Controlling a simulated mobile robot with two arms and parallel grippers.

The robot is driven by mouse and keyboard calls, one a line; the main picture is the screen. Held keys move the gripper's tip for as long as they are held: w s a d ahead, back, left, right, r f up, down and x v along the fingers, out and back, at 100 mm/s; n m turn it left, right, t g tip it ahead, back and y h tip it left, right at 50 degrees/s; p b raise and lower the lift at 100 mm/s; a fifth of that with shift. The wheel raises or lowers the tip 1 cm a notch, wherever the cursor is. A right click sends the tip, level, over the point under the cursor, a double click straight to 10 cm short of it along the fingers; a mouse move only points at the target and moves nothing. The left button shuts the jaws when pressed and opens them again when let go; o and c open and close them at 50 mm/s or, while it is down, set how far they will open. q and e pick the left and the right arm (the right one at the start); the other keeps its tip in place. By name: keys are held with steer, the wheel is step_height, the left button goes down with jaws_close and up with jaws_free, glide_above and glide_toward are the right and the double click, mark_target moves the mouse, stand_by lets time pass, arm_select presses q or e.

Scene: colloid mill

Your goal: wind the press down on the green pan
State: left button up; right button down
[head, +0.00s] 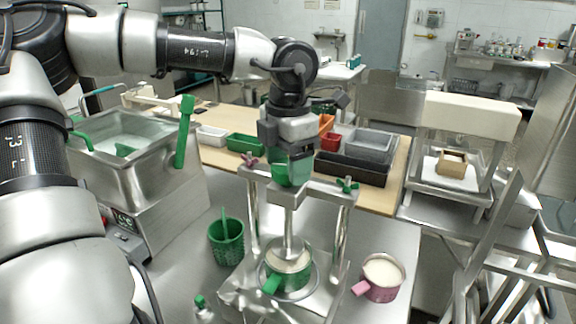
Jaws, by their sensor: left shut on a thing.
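The green pan (271,284) stands on the press base, its handle pointing toward me, with pale contents inside. The press (325,192) is a metal frame with two posts, a crossbar and a central screw going down to a round plate (291,253). The plate is over the pan's contents; I cannot tell whether it touches them. My left gripper (291,172) points down at the top of the screw, above the crossbar, shut on the press handle, which is mostly hidden. My right gripper is not in view.
A pink pan (382,290) with pale contents stands right of the press. A green basket (227,246) stands to its left. A metal tank (140,180) is at the left. Trays (352,168) lie on the wooden board behind. A pink wing knob (250,163) and green one (347,186) top the posts.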

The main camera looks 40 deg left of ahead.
arm_select(q)
steer(key=m, duration=0.3)
steer(key=shift+m, duration=0.4)
steer(key=m, duration=0.3)
steer(key=shift+r+m, duration=0.1)
steer(key=shift+m, duration=0.2)
steer(key=m, duration=0.3)
steer(key=shift+m, duration=0.3)
steer(key=shift+m+p, duration=0.3)
steer(key=shift+m, duration=1.5)
steer(key=o, duration=0.9)
step_height(320, 180, up, 11)
steer(key=shift+f, duration=0.1)
